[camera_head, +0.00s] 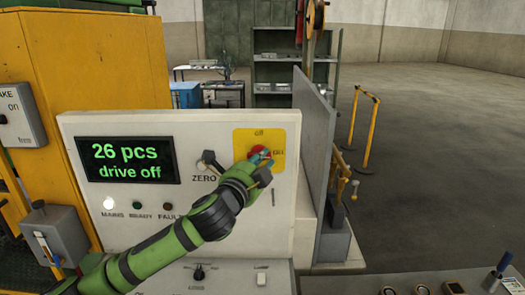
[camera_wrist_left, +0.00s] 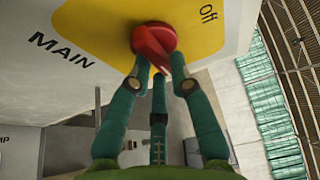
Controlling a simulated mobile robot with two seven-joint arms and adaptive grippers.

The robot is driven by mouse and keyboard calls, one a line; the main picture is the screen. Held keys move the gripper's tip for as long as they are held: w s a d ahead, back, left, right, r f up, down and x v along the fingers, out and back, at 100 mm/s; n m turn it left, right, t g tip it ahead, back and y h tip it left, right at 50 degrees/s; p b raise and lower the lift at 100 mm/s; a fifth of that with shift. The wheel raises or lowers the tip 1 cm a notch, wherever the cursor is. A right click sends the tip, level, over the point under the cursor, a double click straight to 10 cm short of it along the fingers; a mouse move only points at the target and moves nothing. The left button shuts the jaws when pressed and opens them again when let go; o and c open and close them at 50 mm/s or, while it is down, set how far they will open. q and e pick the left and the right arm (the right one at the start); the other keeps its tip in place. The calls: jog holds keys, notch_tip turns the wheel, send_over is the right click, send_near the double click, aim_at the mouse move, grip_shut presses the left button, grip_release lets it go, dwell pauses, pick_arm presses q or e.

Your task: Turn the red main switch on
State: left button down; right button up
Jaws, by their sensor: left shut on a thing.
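The red main switch (camera_head: 259,151) sits on a yellow plate (camera_head: 279,150) at the right of the pale control panel. In the left wrist view the red knob (camera_wrist_left: 152,40) shows at the top, with "MAIN" and "off" lettering near it. My left gripper (camera_head: 259,168) is at the knob, its dark green fingers (camera_wrist_left: 163,80) shut on it. The fingers partly hide the knob in the head view. The panel display (camera_head: 127,162) reads "26 pcs drive off". The white MAINS lamp (camera_head: 109,203) looks lit. My right gripper is out of view.
A ZERO knob (camera_head: 207,158) stands out left of the yellow plate. A grey upright panel (camera_head: 314,150) borders the console on the right. A lower ledge with a black knob (camera_head: 198,272) lies below. Open floor is at the right.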

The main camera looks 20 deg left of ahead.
pick_arm(q)
jog(key=shift+a+r, duration=0.1)
jog(key=shift+a, duration=0.05)
dwell(0.4)
jog(key=c, duration=1.4)
grip_release()
jog(key=shift+w, duration=0.1)
jog(key=s+a, duration=0.1)
jog(key=s, duration=1.1)
jog(key=shift+a, duration=0.2)
